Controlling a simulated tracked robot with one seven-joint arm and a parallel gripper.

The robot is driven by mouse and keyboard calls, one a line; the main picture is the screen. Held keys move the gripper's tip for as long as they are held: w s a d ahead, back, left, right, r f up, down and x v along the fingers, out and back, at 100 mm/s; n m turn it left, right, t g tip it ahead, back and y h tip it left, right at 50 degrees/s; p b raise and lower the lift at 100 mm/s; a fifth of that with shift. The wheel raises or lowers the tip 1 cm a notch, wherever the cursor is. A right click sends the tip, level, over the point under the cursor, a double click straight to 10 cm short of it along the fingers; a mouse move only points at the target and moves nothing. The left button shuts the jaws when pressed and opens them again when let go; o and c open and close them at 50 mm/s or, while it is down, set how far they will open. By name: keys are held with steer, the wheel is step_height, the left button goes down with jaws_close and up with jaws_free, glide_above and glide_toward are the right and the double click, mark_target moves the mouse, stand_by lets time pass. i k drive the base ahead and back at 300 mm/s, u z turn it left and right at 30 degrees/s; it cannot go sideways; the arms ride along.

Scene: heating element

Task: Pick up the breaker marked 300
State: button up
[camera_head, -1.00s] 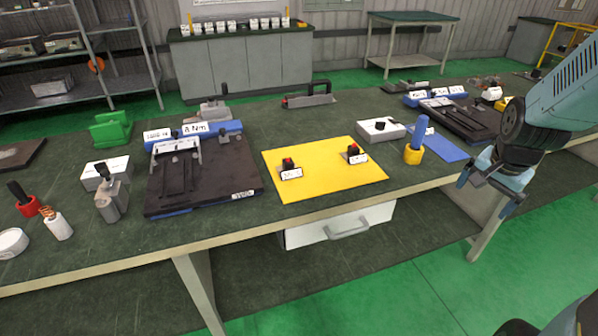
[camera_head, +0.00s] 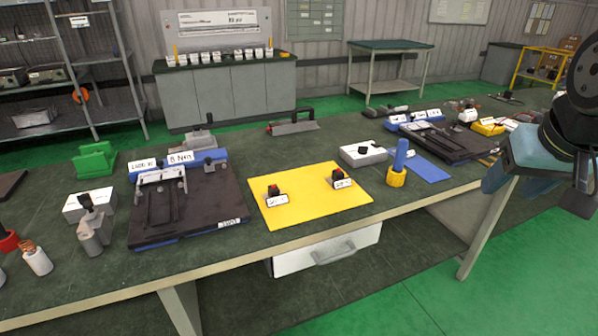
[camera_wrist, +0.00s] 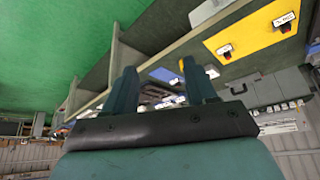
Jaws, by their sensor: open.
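Two small black breakers with red tops and white labels stand upright on a yellow mat (camera_head: 305,212). The left breaker (camera_head: 273,192) is near the mat's left side; the right breaker (camera_head: 340,177) is near its right side. The label writing is too small to tell which is marked 300. The wrist view shows the mat (camera_wrist: 245,38) upside down at the upper right, with both breakers (camera_wrist: 226,54) (camera_wrist: 284,27) on it. My gripper (camera_wrist: 160,85) is open and empty, well away from the breakers. In the head view, my arm is at the right edge, in front of the bench.
A black fixture board (camera_head: 190,225) lies left of the mat. A white box (camera_head: 362,155) and a blue-handled tool in a yellow holder (camera_head: 398,165) stand to the right. Another fixture (camera_head: 455,140) is farther right. Free bench surface shows behind the mat.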

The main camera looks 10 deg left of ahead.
mark_target(275, 197)
steer(key=z, duration=1.2)
steer(key=i, duration=0.1)
steer(key=u, duration=2.45)
steer(key=i, duration=0.15)
steer(key=u, duration=1.95)
steer(key=k, duration=1)
steer(key=z, duration=1.2)
steer(key=i, duration=1.1)
steer(key=z, duration=0.35)
